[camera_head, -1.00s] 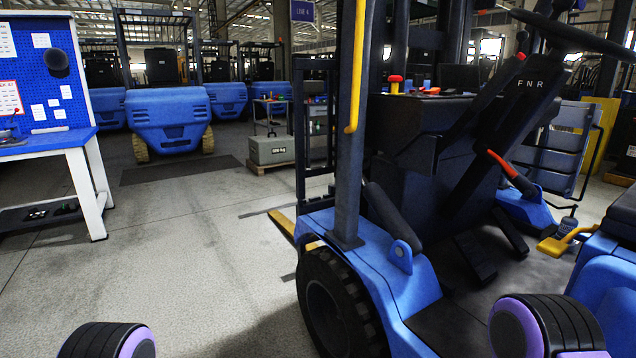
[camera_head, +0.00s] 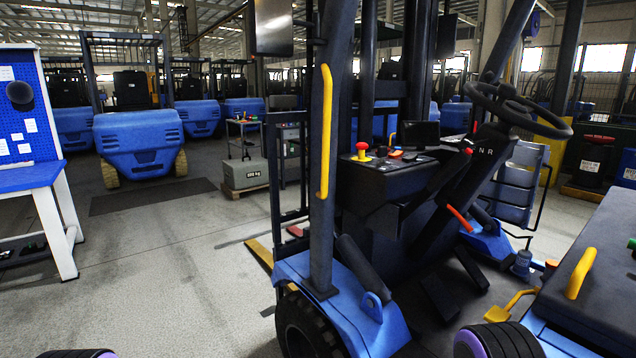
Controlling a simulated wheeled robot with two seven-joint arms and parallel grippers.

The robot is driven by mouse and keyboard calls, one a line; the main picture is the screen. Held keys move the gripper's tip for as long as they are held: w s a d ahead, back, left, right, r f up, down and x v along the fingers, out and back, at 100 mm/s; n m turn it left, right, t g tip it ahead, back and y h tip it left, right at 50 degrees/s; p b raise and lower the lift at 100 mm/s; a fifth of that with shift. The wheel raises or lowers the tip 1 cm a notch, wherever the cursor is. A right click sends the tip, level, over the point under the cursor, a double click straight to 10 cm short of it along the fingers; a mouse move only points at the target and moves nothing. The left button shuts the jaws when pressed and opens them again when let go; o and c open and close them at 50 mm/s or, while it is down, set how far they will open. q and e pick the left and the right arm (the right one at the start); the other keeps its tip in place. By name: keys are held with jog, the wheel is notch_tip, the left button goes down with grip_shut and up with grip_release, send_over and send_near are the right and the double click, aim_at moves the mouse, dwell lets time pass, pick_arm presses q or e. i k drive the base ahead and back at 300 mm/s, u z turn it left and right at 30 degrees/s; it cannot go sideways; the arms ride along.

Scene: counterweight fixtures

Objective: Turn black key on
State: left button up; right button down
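The blue forklift (camera_head: 345,310) stands in front of me, with its dark dashboard console (camera_head: 375,185) facing the seat side. A red mushroom button (camera_head: 361,147) on a yellow base sits on the console top. Several small controls (camera_head: 396,154), some red and some blue, lie to its right, next to a dark screen (camera_head: 418,134). The black key is too small to make out among them. Neither of my grippers shows. Only black and purple parts of my own arms show at the bottom edge.
A steering wheel (camera_head: 518,108) on a slanted column stands right of the console. A yellow grab bar (camera_head: 325,130) is on the front pillar. A dark hood with a yellow handle (camera_head: 581,273) fills the lower right. The floor (camera_head: 170,270) at left is clear.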

aim_at(383, 151)
jog(key=u, duration=1.2)
jog(key=i, duration=0.75)
jog(key=z, duration=2.85)
